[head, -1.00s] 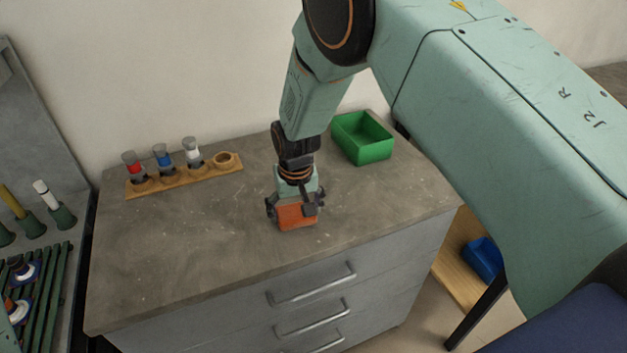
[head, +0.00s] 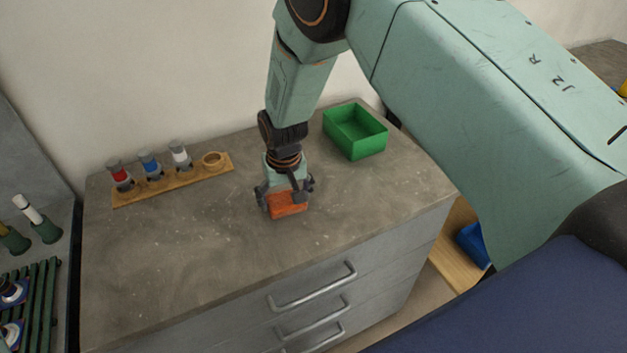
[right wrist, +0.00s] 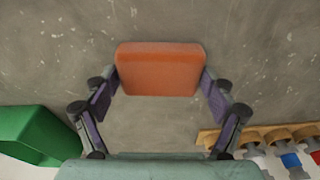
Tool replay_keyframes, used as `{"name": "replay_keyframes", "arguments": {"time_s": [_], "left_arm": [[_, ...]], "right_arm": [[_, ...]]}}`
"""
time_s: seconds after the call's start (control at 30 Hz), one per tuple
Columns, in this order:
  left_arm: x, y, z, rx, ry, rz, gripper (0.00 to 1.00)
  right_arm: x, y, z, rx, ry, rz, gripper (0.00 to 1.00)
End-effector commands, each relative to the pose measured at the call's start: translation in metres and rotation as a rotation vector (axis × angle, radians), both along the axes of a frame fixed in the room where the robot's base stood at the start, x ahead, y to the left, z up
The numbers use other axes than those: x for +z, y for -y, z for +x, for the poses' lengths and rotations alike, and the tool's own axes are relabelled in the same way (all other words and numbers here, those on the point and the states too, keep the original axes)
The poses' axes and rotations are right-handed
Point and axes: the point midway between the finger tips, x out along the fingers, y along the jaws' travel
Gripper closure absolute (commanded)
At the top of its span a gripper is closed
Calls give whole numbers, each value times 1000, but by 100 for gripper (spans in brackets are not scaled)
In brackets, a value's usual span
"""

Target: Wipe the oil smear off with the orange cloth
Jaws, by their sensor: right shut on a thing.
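The orange cloth (head: 289,205), a thick folded-looking pad, is in my right gripper (head: 286,193) over the middle of the grey countertop (head: 190,260). In the right wrist view the cloth (right wrist: 158,69) sits between the two fingertips, which press on its left and right sides. The cloth is on or just above the counter; I cannot tell whether it touches. I cannot make out a distinct oil smear on the mottled, speckled surface. My left gripper is not in view.
A green open bin (head: 355,132) stands at the back right of the counter. A wooden rack (head: 172,180) with red, blue and white capped bottles and an empty ring stands at the back left. Drawers (head: 340,310) are below the front edge. The counter's left front is clear.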

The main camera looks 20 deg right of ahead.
Motion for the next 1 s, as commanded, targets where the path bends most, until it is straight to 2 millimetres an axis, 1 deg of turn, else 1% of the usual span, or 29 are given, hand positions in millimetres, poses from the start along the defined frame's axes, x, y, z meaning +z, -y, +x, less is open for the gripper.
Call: {"name": "replay_keyframes", "arguments": {"time_s": [0.03,0.27,0.7,0.83,1.0], "left_arm": [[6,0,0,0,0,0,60],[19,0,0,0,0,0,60],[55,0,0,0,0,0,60],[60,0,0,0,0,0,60],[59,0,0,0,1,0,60]], "right_arm": [[19,0,2,0,10,0,46],[32,3,-1,1,5,-1,46],[73,8,0,0,6,0,46],[79,10,1,1,6,-1,46],[79,10,1,0,6,0,46]]}}
